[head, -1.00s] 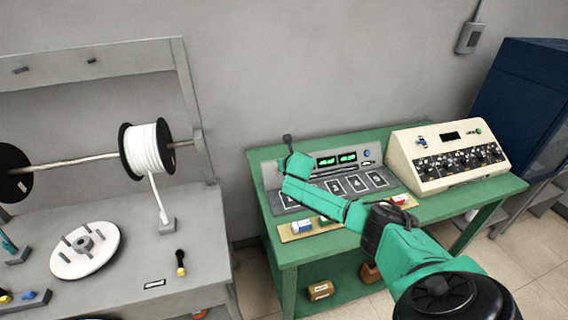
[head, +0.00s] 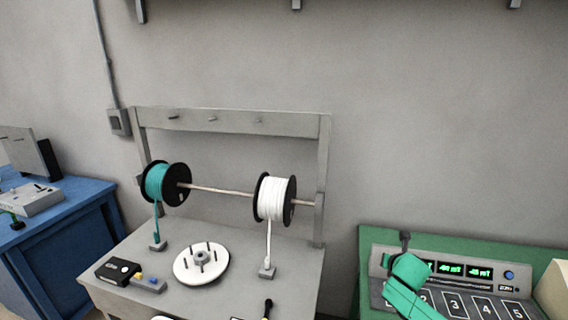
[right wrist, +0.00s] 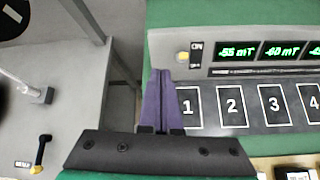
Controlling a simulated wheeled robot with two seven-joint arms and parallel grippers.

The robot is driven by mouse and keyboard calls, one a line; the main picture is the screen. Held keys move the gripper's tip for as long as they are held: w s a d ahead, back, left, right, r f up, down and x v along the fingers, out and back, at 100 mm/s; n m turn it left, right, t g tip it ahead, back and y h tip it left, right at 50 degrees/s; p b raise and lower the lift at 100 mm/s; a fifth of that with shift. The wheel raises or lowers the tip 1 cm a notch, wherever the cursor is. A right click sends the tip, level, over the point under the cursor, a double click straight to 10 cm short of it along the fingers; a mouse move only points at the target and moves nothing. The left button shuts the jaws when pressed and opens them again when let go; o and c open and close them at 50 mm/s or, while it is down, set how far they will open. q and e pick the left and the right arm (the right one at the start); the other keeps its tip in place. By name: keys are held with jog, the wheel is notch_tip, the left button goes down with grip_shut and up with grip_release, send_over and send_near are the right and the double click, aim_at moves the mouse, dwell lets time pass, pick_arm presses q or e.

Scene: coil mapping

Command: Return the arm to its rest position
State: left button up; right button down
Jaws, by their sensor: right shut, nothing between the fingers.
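My right arm comes in at the bottom right of the head view, and its gripper (head: 404,240) is at the left part of the meter panel (head: 378,282). In the right wrist view the purple fingers (right wrist: 160,78) are together and empty. They show in front of the panel's left edge, beside slot 1 and left of the ON switch (right wrist: 183,57). Whether they touch the panel cannot be told. Green displays (right wrist: 238,51) are lit above the numbered slots. My left gripper is not in view.
The panel is on a green table (head: 368,245). To its left, a grey bench (head: 215,290) bears a rack with a teal spool (head: 155,182), a white spool (head: 271,198) and a white disc (head: 187,268). A blue table (head: 75,235) stands at far left.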

jog(key=s+a+f+m+g+y, duration=0.1)
jog(key=s+a+f+m+y, duration=0.1)
jog(key=s+a+f+m, duration=0.5)
jog(key=s+a+f+m+g+y, duration=0.1)
jog(key=s+a+m+g, duration=0.3)
jog(key=a, duration=0.7)
jog(key=s+d+r+m+g, duration=0.1)
jog(key=s+m, duration=0.8)
jog(key=s, duration=0.3)
jog(key=s+d+r+m, duration=0.1)
jog(key=s+r+m, duration=0.1)
jog(key=s+m, duration=0.85)
notch_tip(320, 180, down, 27)
jog(key=s+n+g+b, duration=0.1)
jog(key=s+n+b, duration=0.15)
jog(key=b, duration=0.35)
jog(key=s+d+f+g+b, duration=0.1)
jog(key=s+d+f+b, duration=0.2)
jog(key=s+f, duration=1.4)
notch_tip(320, 180, down, 4)
jog(key=b, duration=0.2)
jog(key=shift+s+g+b, duration=0.35)
jog(key=shift+g, duration=0.05)
